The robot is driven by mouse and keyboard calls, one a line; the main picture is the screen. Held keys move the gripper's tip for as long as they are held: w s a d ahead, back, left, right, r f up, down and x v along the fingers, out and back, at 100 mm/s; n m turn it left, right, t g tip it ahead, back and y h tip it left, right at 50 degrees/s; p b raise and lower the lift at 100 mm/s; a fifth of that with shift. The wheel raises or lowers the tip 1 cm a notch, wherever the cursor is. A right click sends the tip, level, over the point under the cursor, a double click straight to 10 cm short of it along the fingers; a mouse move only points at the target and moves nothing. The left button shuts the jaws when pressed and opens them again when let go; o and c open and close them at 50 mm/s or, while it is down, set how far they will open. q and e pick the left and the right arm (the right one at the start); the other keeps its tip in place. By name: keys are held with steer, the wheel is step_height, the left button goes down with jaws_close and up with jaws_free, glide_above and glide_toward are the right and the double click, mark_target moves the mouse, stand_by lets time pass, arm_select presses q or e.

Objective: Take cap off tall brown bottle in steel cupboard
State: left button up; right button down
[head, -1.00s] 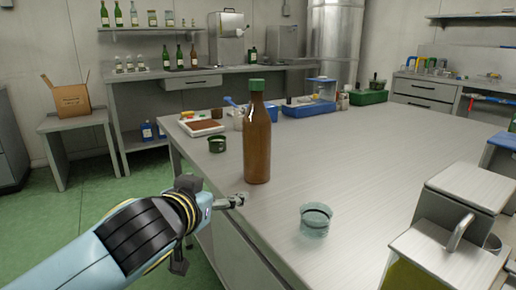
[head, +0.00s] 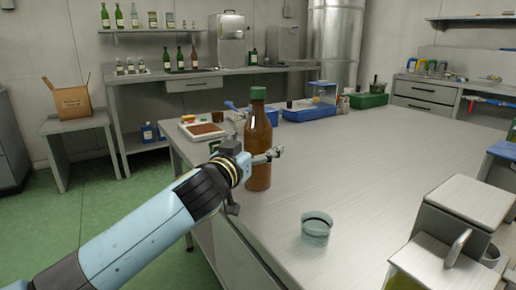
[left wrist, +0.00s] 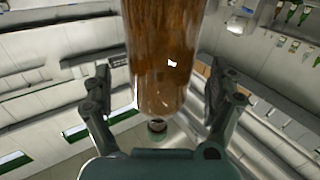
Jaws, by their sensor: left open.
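The tall brown bottle (head: 259,133) stands upright on the steel table (head: 380,165), with a green cap (head: 257,92) on its top. My left gripper (head: 274,154) is at the height of the bottle's lower body, in front of it in the head view and hiding part of it. In the left wrist view the brown bottle (left wrist: 166,50) fills the upper middle, between the two spread fingers of my left gripper (left wrist: 160,78). The fingers are apart, with gaps on both sides. My right gripper is not in view.
A clear glass jar (head: 316,229) stands near the table's front edge. A white tray with brown contents (head: 203,130) and a blue tray (head: 308,114) lie behind the bottle. A steel machine (head: 470,215) takes up the right front. The table's middle is clear.

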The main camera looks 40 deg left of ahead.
arm_select(q)
steer(key=shift+w+a, duration=0.25)
steer(key=shift+w, duration=0.85)
steer(key=c, duration=1.7)
steer(key=shift+c, duration=0.5)
steer(key=shift+r, duration=0.1)
